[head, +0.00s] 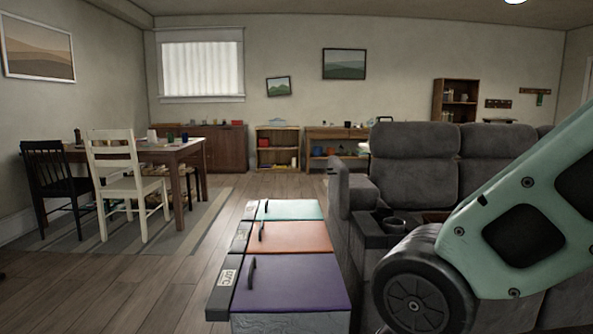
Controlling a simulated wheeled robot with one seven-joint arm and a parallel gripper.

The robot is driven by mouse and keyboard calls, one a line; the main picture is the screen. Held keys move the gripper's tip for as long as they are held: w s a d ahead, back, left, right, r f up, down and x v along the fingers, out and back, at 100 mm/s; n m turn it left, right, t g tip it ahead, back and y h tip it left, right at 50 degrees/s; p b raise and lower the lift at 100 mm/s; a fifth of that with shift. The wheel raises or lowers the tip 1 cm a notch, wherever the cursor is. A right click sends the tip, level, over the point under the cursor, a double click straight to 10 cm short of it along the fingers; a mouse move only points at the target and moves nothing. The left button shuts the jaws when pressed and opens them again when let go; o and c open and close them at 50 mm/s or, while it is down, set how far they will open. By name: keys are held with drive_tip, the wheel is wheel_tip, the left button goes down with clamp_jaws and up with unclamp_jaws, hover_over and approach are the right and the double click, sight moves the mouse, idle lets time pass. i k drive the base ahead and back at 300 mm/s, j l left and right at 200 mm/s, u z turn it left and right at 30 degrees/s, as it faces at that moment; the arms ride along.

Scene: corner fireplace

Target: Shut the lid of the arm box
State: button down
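A grey sofa (415,165) stands right of centre. On its near side is a dark console with a round cup holder (394,222), and a small brown patch (435,217) shows beside it, partly behind my arm. I cannot tell whether this is the arm box, or whether its lid is up. Left of the sofa is a row of three flat lids: teal (290,210), orange (297,237) and purple (292,283). All three look flat and shut, each with a dark handle. My arm covers the right foreground; my gripper is out of view.
A table (185,153) with a white chair (122,180) and a black chair (52,190) stands on a striped rug at the left. Low shelves line the back wall. The wooden floor (150,290) left of the lids is clear.

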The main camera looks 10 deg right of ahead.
sight(339, 173)
drive_tip(key=l+u, duration=0.1)
drive_tip(key=u, duration=0.35)
drive_tip(key=l+u, duration=0.1)
drive_tip(key=u, duration=0.35)
drive_tip(key=i+l+u, duration=0.1)
drive_tip(key=u, duration=0.35)
drive_tip(key=l+u, duration=0.1)
drive_tip(key=u, duration=0.4)
drive_tip(key=k+l, duration=0.1)
drive_tip(key=l, duration=0.35)
drive_tip(key=k+l, duration=0.1)
drive_tip(key=l, duration=0.35)
drive_tip(key=k+l, duration=0.1)
drive_tip(key=l, duration=0.4)
drive_tip(key=k+l, duration=0.1)
drive_tip(key=l, duration=0.35)
drive_tip(key=k+l, duration=0.1)
drive_tip(key=l, duration=0.35)
drive_tip(key=k+l+u, duration=0.1)
drive_tip(key=l, duration=0.35)
drive_tip(key=k+l, duration=0.1)
drive_tip(key=l, duration=0.35)
drive_tip(key=k+l, duration=0.15)
drive_tip(key=l, duration=0.3)
